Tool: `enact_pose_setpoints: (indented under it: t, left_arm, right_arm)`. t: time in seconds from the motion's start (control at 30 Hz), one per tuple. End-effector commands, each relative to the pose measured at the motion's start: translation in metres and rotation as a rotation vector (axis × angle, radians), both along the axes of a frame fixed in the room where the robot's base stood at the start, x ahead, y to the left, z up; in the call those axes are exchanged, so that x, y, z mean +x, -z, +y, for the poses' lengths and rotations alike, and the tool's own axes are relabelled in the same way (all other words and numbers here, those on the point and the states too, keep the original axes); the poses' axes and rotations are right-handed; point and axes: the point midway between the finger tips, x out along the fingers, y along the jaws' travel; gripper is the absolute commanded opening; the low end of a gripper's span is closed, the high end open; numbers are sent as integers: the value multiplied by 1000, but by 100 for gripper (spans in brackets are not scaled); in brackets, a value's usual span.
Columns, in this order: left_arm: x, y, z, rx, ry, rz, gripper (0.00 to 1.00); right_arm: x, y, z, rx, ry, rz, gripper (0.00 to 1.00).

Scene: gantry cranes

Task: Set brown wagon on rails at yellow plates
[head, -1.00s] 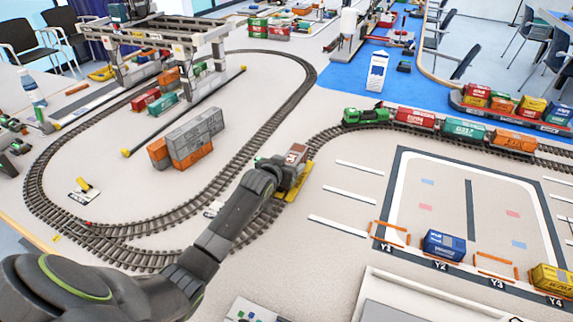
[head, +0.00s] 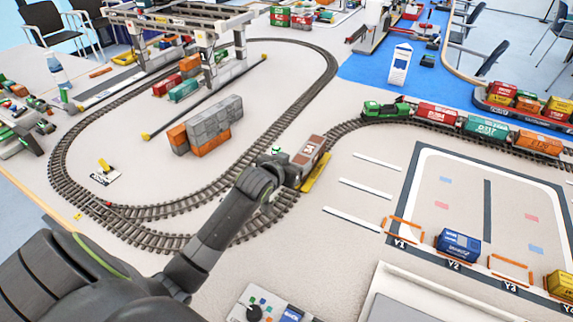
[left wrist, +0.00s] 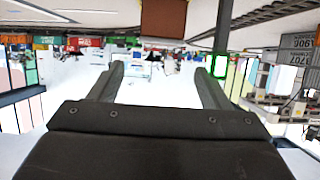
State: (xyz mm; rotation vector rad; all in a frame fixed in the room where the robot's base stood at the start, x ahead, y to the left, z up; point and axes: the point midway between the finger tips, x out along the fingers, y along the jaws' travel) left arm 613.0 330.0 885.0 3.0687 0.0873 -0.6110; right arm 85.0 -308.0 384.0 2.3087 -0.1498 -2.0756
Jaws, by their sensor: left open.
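The brown wagon (head: 311,150) stands upright at the track's right side, beside a yellow plate (head: 317,178). It looks lined up with the rails (head: 283,202), but I cannot tell whether its wheels sit on them. My left gripper (head: 283,163) is at the wagon's near left end, and my wrist hides part of the track there. In the left wrist view, which is upside down, the gripper (left wrist: 158,68) is open with nothing between its fingers. The brown wagon (left wrist: 163,18) shows beyond the fingertips, apart from them. My right gripper is not in view.
A green locomotive (head: 385,109) with several container wagons stands on the track further right. Grey and orange containers (head: 207,126) are stacked inside the loop. A gantry crane (head: 185,30) stands at the back left. A blue container (head: 458,243) sits in the marked yard at right.

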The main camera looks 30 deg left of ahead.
Motion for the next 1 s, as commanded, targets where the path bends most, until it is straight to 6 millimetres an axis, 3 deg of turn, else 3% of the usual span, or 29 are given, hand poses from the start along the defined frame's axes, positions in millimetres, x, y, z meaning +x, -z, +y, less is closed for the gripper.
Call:
enact_pose_setpoints:
  t: [0.3,1.0]
  left_arm:
    - [-28,-12,-1,1,0,-1,71]
    - [-30,-13,-2,0,0,0,71]
  right_arm:
    - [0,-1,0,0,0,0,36]
    - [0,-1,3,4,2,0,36]
